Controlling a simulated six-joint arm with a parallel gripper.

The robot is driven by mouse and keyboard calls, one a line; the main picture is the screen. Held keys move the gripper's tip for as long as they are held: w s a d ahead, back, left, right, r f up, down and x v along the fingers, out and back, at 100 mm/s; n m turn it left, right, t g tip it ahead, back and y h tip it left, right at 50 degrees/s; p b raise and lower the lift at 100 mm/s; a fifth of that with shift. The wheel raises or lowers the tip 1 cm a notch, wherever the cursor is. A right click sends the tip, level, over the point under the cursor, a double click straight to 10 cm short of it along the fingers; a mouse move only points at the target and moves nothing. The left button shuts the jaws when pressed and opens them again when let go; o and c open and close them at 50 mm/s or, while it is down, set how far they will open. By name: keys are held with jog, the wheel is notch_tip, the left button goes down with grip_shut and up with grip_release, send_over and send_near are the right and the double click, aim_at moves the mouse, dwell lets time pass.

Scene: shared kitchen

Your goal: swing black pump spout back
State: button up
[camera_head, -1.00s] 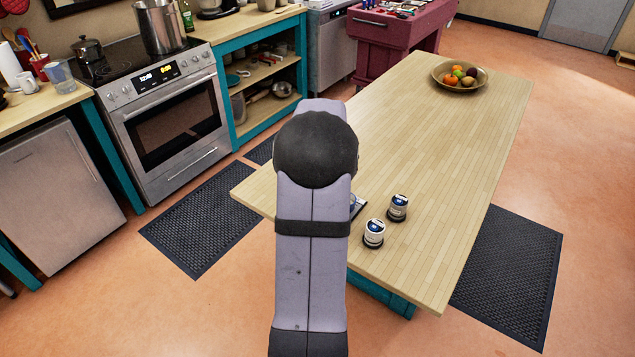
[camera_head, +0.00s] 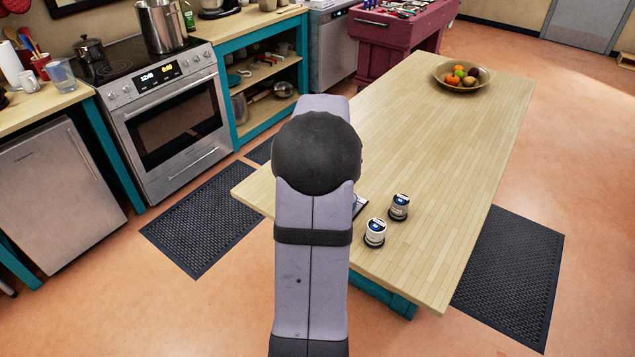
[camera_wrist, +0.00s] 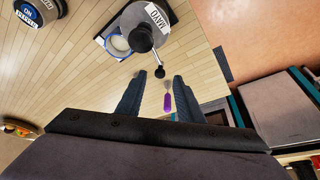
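In the wrist view, a grey round container (camera_wrist: 127,22) with a white MAYO label stands on the wooden table. A black pump (camera_wrist: 142,40) is on it, and its thin spout (camera_wrist: 154,60) points down the picture toward my gripper (camera_wrist: 159,80). The two dark fingers are apart, with the spout's dark tip in line with the gap between them. I see nothing held, and I cannot tell whether the tip lies within the gap. In the head view my arm hides the gripper and the pump container.
A dark-edged tray or plate (camera_wrist: 104,36) with a pale round thing lies beside the container. A purple-handled utensil (camera_wrist: 167,103) shows beyond the fingers. Two small labelled jars (camera_head: 374,232) (camera_head: 399,206) stand on the table (camera_head: 440,140). A fruit bowl (camera_head: 440,79) is at the far end.

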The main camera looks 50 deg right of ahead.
jog(key=b+v, duration=0.1)
jog(key=v, duration=0.4)
jog(key=shift+r, duration=0.2)
jog(key=w+a+f+n+g+y, duration=0.1)
jog(key=w+a+f+n, duration=0.15)
jog(key=a, duration=0.85)
jog(key=w+a+f+n+y, duration=0.1)
jog(key=w+a+f+n, duration=0.15)
jog(key=a, duration=0.95)
jog(key=s+a+f+n+g, duration=0.1)
jog(key=s+a+f, duration=0.1)
jog(key=s+a, duration=0.3)
jog(key=s+a+f+n+g+y, duration=0.1)
jog(key=s+a+f+n, duration=0.15)
jog(key=a, duration=0.45)
jog(key=s+a+f, duration=0.2)
jog(key=s+a, duration=0.1)
jog(key=a, duration=0.3)
notch_tip(320, 180, down, 27)
jog(key=b, duration=2.7)
jog(key=shift+s+a+f, duration=0.2)
